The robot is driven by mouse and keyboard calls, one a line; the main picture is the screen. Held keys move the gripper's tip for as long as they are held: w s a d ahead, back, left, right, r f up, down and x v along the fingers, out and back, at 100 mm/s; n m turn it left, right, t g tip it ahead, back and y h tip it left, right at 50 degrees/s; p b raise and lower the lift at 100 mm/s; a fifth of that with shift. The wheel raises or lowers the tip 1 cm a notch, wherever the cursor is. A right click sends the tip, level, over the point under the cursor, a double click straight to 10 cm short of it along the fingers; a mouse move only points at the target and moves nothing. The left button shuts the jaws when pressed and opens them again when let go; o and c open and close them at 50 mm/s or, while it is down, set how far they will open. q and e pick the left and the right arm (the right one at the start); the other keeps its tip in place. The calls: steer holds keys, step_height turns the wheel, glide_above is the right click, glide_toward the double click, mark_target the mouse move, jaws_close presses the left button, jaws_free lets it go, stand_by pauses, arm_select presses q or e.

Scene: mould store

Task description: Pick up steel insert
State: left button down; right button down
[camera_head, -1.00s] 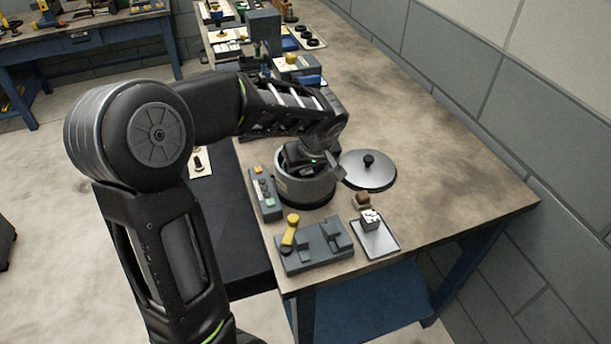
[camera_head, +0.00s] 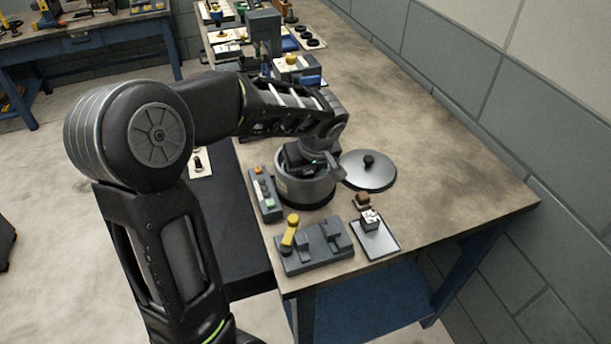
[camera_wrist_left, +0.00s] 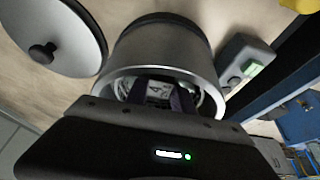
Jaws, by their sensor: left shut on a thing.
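My left gripper (camera_head: 309,172) reaches down into the open grey metal pot (camera_head: 300,192) on the bench. In the left wrist view the two dark fingers (camera_wrist_left: 159,96) are inside the rim of the pot (camera_wrist_left: 160,48). They are shut on a small pale metal block with dark marks, the steel insert (camera_wrist_left: 158,90), low in the pot. Its lower part is hidden by the gripper. A similar small metal block (camera_head: 370,219) stands on the flat tray (camera_head: 384,244) at the right. My right gripper is not in view.
A round lid with a black knob (camera_head: 377,176) lies right of the pot; it also shows in the wrist view (camera_wrist_left: 62,35). A control box (camera_head: 265,198) stands left of the pot, and a grey fixture with a yellow handle (camera_head: 315,247) in front. The bench's right side is clear.

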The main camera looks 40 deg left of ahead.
mark_target(306, 172)
arm_select(q)
steer(key=shift+r, duration=0.1)
step_height(306, 172, up, 10)
steer(key=shift+f+b, duration=0.1)
steer(key=shift+b, duration=0.3)
stand_by(0.8)
